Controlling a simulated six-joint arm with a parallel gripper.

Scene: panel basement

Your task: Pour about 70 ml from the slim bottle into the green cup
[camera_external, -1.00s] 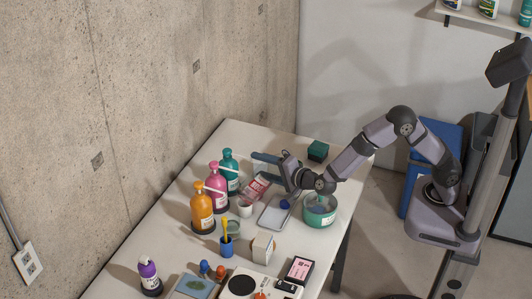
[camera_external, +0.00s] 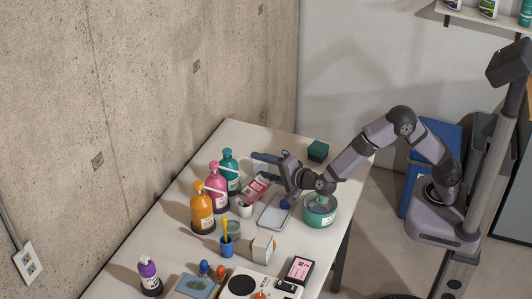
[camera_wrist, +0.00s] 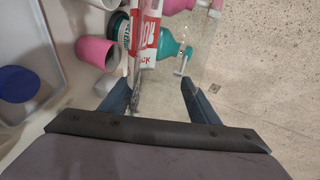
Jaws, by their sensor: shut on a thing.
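My gripper (camera_external: 268,162) is above the back part of the table, its fingers pointing left toward the wall. In the wrist view its two dark blue fingers (camera_wrist: 158,100) stand apart around a clear, see-through thing (camera_wrist: 209,62), seemingly the slim bottle. Its outline is hard to make out, and I cannot tell its tilt or liquid level.
Orange (camera_external: 201,212), pink (camera_external: 216,187) and teal (camera_external: 229,168) pump bottles line the wall side. A red-and-white packet (camera_external: 256,188), a pale cup (camera_external: 245,208), a tray (camera_external: 272,219) and a teal pot (camera_external: 320,210) are close by. A green box (camera_external: 318,151) stands at the back.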

